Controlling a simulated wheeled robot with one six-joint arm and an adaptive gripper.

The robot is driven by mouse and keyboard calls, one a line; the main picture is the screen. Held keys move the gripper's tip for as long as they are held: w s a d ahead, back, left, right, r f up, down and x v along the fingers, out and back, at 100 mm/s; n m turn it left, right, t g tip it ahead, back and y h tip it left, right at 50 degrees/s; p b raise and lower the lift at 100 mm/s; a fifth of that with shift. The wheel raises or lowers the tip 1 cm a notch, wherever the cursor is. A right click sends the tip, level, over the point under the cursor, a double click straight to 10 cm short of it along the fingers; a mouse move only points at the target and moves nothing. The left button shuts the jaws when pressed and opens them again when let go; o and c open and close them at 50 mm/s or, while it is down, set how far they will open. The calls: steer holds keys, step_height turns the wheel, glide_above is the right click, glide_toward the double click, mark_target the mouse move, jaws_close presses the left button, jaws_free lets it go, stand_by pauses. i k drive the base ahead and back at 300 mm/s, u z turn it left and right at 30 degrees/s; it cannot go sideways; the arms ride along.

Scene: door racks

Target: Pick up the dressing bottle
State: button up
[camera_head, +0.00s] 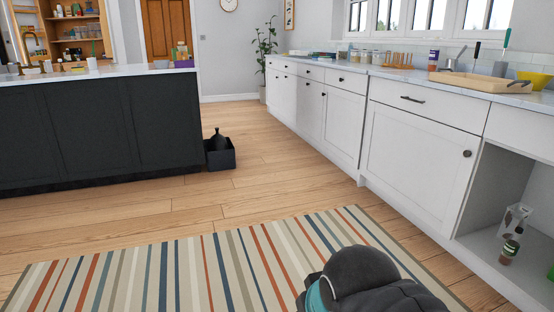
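A small brown bottle with a pale label and dark top (509,250) stands upright on the floor of the open cabinet at the lower right. It may be the dressing bottle, but its label is too small to read. Another small dark bottle-like container (433,60) stands on the right counter at the back of the wooden tray, and I cannot tell which of the two is the dressing. My dark arm shows at the bottom centre, over the rug. My gripper is not in view.
The open cabinet (487,190) also holds a grey-white patterned box (514,219) behind the bottle. A wooden tray (468,80) lies on the counter. A striped rug (200,268) covers the near floor. A dark island (90,130) stands left, with a black bin (221,158) beside it.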

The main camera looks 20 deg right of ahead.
mark_target(511, 245)
steer(key=z, duration=0.3)
steer(key=i, duration=1.85)
steer(key=z, duration=1.25)
steer(key=i, duration=1.2)
steer(key=z, duration=1.55)
steer(key=i, duration=0.6)
steer(key=z, duration=0.4)
